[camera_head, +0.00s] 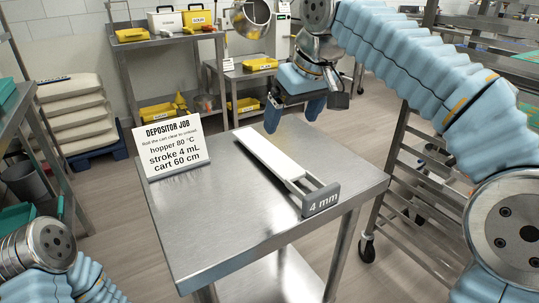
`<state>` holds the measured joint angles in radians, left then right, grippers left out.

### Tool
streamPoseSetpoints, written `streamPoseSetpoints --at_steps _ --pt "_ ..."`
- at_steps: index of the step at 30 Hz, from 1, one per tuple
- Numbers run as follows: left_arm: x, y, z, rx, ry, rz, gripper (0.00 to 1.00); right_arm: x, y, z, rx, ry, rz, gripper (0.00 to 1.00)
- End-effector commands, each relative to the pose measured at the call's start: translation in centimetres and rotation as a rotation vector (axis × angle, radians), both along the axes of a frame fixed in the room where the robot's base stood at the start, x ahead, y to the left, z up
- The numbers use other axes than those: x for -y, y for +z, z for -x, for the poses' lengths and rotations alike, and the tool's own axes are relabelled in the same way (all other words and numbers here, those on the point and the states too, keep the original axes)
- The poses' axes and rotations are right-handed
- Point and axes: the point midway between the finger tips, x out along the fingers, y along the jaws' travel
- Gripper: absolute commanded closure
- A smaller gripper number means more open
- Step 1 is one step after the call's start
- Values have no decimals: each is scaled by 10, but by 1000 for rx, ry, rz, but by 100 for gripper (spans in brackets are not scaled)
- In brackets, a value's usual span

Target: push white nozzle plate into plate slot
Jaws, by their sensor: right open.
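The white nozzle plate (268,152) lies flat on the steel table (210,222). It is long and narrow, with a grey handle end (321,199) marked "4 mm" toward the table's front right. No plate slot is visible in this view.
A sign (171,146) reading "DEPOSITOR JOB" with "hopper 80 °C", "stroke 4 mL" and "cart 60 cm" stands at the table's back left. The table's front left is bare. A wheeled rack (405,190) stands at right. Shelves with yellow bins (158,112) stand behind.

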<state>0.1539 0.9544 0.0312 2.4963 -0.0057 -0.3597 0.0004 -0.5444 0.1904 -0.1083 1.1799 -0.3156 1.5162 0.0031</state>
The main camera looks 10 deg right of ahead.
Motion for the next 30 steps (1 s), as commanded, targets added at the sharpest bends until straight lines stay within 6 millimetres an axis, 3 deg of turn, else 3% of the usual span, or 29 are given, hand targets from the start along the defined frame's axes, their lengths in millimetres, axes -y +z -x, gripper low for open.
streamPoseSetpoints --at_steps 10,17,24,30 --pt "0 -15 0 0 2 -1 57 -8 -63 -23 -4 -1 1 8" --pt "-1 -17 0 0 2 -2 57 -10 -82 -30 -2 0 1 8" --pt "-1 -21 0 0 4 -2 57 -13 -118 -40 -3 1 1 8" --pt "-1 -21 0 0 4 -2 57 -14 -126 -44 0 0 0 8"
